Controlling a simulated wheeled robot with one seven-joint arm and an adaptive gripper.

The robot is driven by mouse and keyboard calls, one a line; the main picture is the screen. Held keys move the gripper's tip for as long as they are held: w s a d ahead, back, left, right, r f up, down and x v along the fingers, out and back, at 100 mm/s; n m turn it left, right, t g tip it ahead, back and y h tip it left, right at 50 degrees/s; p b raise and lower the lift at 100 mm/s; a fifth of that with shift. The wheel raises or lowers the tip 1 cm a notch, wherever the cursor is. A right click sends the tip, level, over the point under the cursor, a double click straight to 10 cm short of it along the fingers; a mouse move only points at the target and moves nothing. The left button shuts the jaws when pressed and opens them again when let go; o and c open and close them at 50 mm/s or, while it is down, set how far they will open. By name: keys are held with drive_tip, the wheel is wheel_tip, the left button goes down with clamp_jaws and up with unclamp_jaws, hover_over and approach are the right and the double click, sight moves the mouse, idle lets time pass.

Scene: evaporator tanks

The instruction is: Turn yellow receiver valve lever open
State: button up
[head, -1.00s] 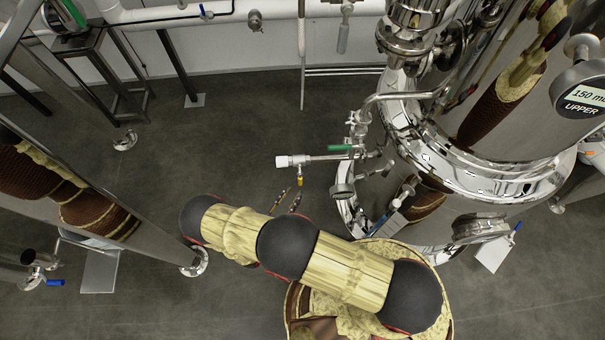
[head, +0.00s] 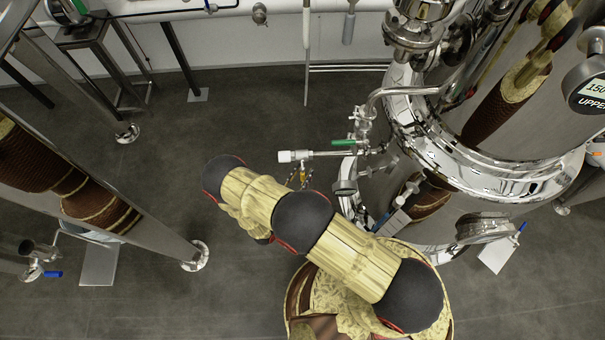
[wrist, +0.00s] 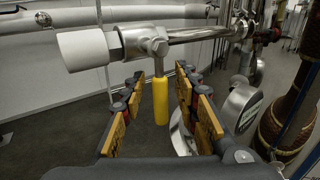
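The yellow receiver valve lever (wrist: 160,100) hangs straight down from a metal valve body (wrist: 152,42) on a horizontal steel pipe in the wrist view. It shows small in the head view (head: 302,176). My gripper (wrist: 158,84) is open, with yellow-padded fingers left and right of the lever. Gaps show on both sides, and I see no contact. In the head view my gripper (head: 299,179) is below the pipe, partly hidden behind my arm. A white cap (wrist: 88,50) closes the pipe's left end; it also shows in the head view (head: 285,156).
A large polished tank (head: 470,150) stands right of the valve. A green-handled valve (head: 345,143) sits just above the pipe. A round metal fitting (wrist: 240,107) is close right of my fingers. Open floor (head: 240,110) lies left of the pipe.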

drive_tip(key=shift+c, duration=0.7)
clamp_jaws()
